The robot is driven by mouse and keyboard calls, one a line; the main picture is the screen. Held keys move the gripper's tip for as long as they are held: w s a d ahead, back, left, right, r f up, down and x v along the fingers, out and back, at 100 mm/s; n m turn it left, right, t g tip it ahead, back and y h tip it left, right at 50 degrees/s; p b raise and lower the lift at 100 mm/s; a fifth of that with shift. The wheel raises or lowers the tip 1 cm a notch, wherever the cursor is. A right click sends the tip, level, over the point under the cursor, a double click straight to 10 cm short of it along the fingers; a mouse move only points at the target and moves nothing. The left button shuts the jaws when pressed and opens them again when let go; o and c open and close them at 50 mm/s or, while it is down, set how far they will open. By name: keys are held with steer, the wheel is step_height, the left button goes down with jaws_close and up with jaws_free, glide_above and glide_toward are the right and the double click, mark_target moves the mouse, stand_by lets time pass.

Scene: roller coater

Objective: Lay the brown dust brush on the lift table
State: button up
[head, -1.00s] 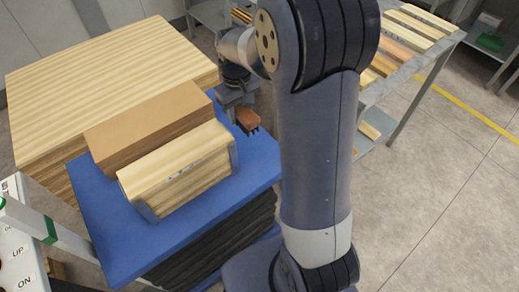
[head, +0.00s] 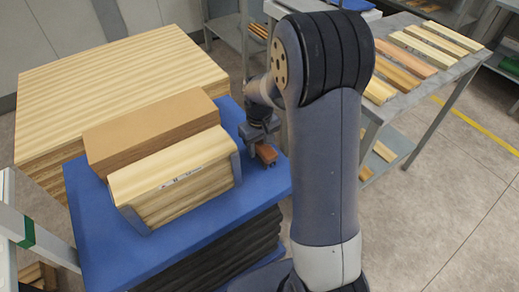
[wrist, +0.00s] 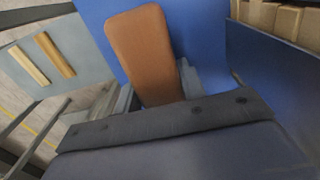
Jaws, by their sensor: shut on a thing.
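The brown dust brush (head: 266,153) is held in my gripper (head: 261,143), over the right part of the blue lift table (head: 190,228). In the wrist view the brush (wrist: 143,50) shows its brown back, sticking out from between the jaws. Blue table top (wrist: 205,40) lies behind it. My gripper is shut on the brush. The brush is very close to the table top, but I cannot tell whether it touches. Its bristles are hidden in both current views.
A brown block (head: 150,130) and a pale wood stack (head: 175,178) in a grey holder take up the table's middle. A large wood stack (head: 115,80) stands behind. A grey rack (head: 420,70) with boards stands right. Bare blue remains around the holder.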

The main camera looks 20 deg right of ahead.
steer(key=shift+f, duration=0.85)
steer(key=shift+f, duration=0.1)
steer(key=o, duration=0.9)
steer(key=shift+o, duration=0.2)
step_height(320, 180, up, 12)
steer(key=shift+r+p, duration=0.15)
steer(key=shift+p, duration=0.25)
